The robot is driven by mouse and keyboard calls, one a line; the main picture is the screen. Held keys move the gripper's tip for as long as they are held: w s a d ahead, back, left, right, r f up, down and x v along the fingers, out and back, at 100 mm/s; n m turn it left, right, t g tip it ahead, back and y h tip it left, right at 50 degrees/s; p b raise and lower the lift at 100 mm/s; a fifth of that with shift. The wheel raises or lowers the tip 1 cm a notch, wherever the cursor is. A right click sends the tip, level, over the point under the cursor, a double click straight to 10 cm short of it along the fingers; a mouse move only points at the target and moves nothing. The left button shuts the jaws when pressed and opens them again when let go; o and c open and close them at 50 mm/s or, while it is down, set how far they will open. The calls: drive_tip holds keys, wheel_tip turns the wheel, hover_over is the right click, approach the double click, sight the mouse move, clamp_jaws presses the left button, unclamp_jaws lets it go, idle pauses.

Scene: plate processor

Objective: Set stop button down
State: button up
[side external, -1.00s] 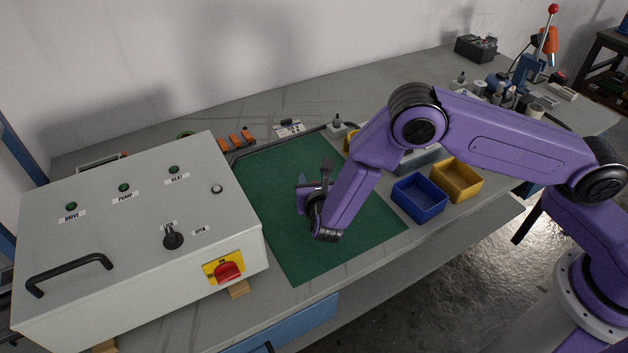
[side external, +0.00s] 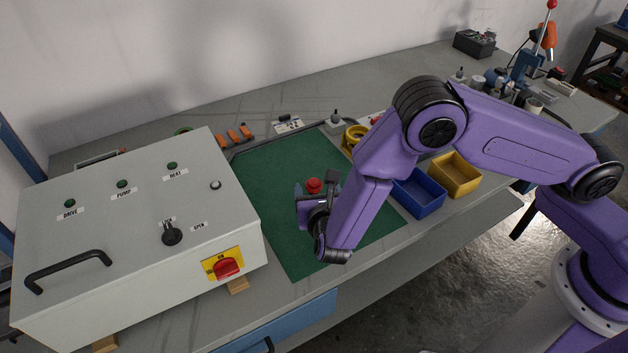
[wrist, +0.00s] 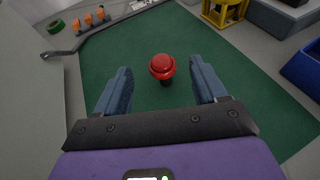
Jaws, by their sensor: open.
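The red stop button (side external: 314,186) stands on the green mat (side external: 262,190), just beyond my gripper. In the wrist view the stop button (wrist: 162,68) has a round red cap over a dark lower part and looks upright. My gripper (wrist: 161,85) is open, with its two blue-grey fingers apart on either side, and the button shows between and slightly ahead of the fingertips. Neither finger appears to touch it. In the side view my gripper (side external: 308,188) is low over the mat, and my wrist partly hides the button's base.
A grey control box (side external: 140,230) stands to the left, with a red switch (side external: 226,267) on its front corner. A blue bin (side external: 417,194) and a yellow bin (side external: 455,175) are to the right. Orange parts (side external: 233,137) lie behind. The mat around the button is clear.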

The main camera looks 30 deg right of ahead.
drive_tip(key=shift+v, duration=2.35)
drive_tip(key=s+d+r+m+g+h, duration=0.2)
drive_tip(key=s+d+r+m+g, duration=0.15)
drive_tip(key=d+r+m, duration=0.35)
drive_tip(key=s+d+r+m+g+y, duration=0.3)
drive_tip(key=s+d+m, duration=0.3)
drive_tip(key=s, duration=0.5)
drive_tip(key=s+d+r+m+g+y, duration=0.4)
drive_tip(key=s+d+r+m+g, duration=0.1)
drive_tip(key=s+d, duration=0.4)
drive_tip(key=shift+s+r+m+g+y, duration=0.3)
drive_tip(key=shift+s+m+g, duration=0.3)
drive_tip(key=shift+s, duration=0.55)
